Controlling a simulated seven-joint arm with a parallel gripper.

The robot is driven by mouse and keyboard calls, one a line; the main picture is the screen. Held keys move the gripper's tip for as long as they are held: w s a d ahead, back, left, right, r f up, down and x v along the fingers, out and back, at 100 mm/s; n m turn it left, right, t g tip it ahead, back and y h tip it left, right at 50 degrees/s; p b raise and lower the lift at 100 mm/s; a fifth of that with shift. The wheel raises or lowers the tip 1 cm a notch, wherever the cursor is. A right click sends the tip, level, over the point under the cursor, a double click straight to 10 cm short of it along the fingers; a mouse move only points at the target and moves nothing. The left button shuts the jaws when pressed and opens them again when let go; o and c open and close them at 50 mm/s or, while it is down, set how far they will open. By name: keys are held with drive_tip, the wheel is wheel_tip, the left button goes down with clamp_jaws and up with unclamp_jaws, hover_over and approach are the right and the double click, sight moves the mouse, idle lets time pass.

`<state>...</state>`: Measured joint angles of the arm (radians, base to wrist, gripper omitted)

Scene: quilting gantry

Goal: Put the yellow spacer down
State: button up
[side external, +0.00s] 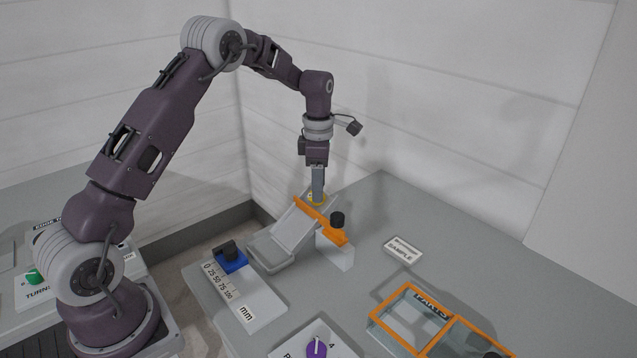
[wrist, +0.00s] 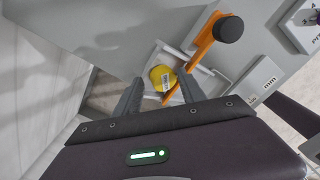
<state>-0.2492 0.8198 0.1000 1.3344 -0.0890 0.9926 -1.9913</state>
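The yellow spacer (wrist: 161,77) is a small round piece with a pale label. In the wrist view it lies in the upper part of the grey sloped chute (wrist: 187,57), close beside the orange bar (wrist: 204,42). My gripper (wrist: 160,77) is above it, with its dark fingers apart and a gap visible on each side of the spacer. The fingers overlap there, and the spacer's underside is hidden.
A millimetre scale with a blue slider (side external: 231,260) stands at the front left. An orange-rimmed case (side external: 405,315) lies at the right. The table's back right is clear.

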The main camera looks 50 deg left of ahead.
drive_tip(key=shift+o, duration=0.3)
drive_tip(key=shift+r, duration=0.1)
wheel_tip(320, 180, up, 12)
drive_tip(key=r, duration=0.1)
drive_tip(key=s+d+r+m+t, duration=0.3)
drive_tip(key=s+d+r+m, duration=0.5)
drive_tip(key=s+r+m, duration=0.4)
drive_tip(key=s+d+f+m+t, duration=0.1)
drive_tip(key=s+d+f+m, duration=0.1)
drive_tip(key=s+m, duration=0.3)
drive_tip(key=s+d+f+m, duration=0.2)
drive_tip(key=s+m, duration=0.3)
drive_tip(key=s, duration=0.4)
drive_tip(key=s+d+f+m+t, duration=0.1)
drive_tip(key=s+d+f+m, duration=0.1)
drive_tip(key=s+m, duration=0.3)
drive_tip(key=shift+s+d+f+t, duration=0.35)
drive_tip(key=shift+s+f, duration=0.45)
drive_tip(key=shift+s, duration=0.25)
